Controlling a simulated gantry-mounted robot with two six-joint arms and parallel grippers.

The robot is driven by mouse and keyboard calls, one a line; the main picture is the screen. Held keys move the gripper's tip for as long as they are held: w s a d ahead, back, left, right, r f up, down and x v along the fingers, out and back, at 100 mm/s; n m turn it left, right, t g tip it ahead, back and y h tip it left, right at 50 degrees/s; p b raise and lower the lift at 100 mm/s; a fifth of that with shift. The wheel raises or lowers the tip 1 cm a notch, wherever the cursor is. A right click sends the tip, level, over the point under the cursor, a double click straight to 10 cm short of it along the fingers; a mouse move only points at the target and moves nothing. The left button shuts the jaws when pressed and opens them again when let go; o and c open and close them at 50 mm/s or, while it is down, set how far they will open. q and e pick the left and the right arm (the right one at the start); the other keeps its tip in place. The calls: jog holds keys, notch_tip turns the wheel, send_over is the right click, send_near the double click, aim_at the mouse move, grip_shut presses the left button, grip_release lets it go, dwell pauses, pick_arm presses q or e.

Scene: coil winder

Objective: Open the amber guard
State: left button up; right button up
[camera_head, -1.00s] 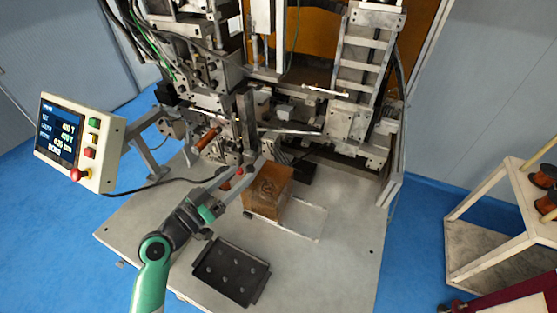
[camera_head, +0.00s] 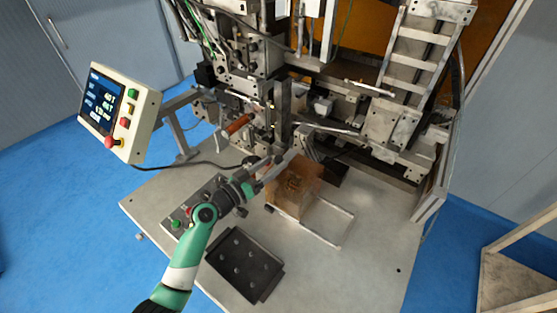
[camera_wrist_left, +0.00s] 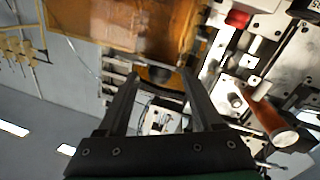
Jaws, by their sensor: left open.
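The amber guard (camera_head: 293,187) is a see-through amber box on the pale base plate, in front of the winder in the head view. A coil-like shape shows dimly through it. My left gripper (camera_head: 277,167) is at the guard's upper left edge. I cannot tell whether it touches. In the left wrist view my left gripper (camera_wrist_left: 158,72) has its two fingers apart, with nothing clearly held between them. An amber surface fills the top of that view; I cannot tell whether it is the guard. My right gripper is in neither view.
A clear frame (camera_head: 335,229) lies right of the guard. A black tray (camera_head: 245,264) lies in front. A button box (camera_head: 190,212) sits behind my left arm. An orange handle (camera_head: 237,125) sticks out behind the gripper. A control panel (camera_head: 119,113) stands at left.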

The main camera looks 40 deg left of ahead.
pick_arm(q)
jog(key=shift+w, duration=1.45)
jog(key=shift+c, duration=0.3)
grip_shut()
